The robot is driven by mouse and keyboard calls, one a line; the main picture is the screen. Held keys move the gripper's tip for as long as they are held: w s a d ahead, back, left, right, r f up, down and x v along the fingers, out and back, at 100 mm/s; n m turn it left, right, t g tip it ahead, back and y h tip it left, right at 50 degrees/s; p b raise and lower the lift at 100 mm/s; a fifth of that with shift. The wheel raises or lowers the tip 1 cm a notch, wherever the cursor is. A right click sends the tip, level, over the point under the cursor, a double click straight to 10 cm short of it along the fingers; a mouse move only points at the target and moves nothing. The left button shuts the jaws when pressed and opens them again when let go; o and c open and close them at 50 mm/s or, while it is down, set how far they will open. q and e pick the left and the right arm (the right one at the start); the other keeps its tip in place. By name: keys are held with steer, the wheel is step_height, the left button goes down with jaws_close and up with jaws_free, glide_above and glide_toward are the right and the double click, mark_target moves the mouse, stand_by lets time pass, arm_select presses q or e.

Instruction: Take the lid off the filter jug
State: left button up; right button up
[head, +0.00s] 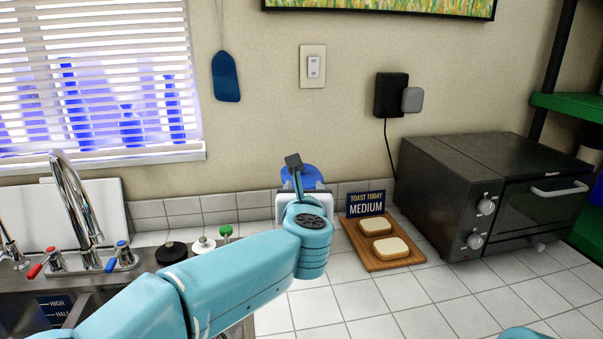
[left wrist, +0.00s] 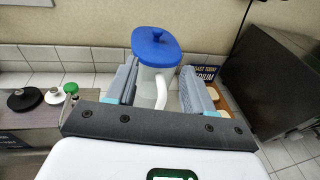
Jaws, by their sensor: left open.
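The filter jug (left wrist: 152,82) stands upright on the counter by the tiled wall in the left wrist view. It has a clear body, a pale handle towards me and a blue lid (left wrist: 156,46) with a small knob, seated on top. In the head view the lid (head: 313,176) shows only in part, and my left arm hides most of the jug. My left gripper (left wrist: 158,72) is open, its two grey fingers pointing at the jug, one to each side of it in the picture. I cannot tell whether they touch it. My right gripper is out of view.
A wooden board (head: 367,254) with bread slices and a "Medium" sign (head: 366,202) is right of the jug. A dark toaster oven (head: 440,190) stands further right. The sink tap (head: 72,195) and several small stoppers are left.

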arm_select(q)
steer(key=p, duration=0.4)
glide_toward(302, 178)
steer(key=w+r, duration=0.2)
steer(key=w, duration=0.2)
steer(key=shift+w+d+f+p, duration=0.15)
steer(key=shift+w+f+p, duration=0.2)
steer(key=shift+w, duration=0.2)
steer(key=w+p, duration=0.4)
steer(key=shift+w+a+f+p, duration=0.1)
steer(key=shift+w+a+p, duration=0.05)
steer(key=shift+a+p, duration=0.15)
steer(key=shift+w+f, duration=0.1)
steer(key=shift+w, duration=0.1)
steer(key=shift+d, duration=0.1)
steer(key=shift+f, duration=0.1)
steer(key=c, duration=0.8)
jaws_close()
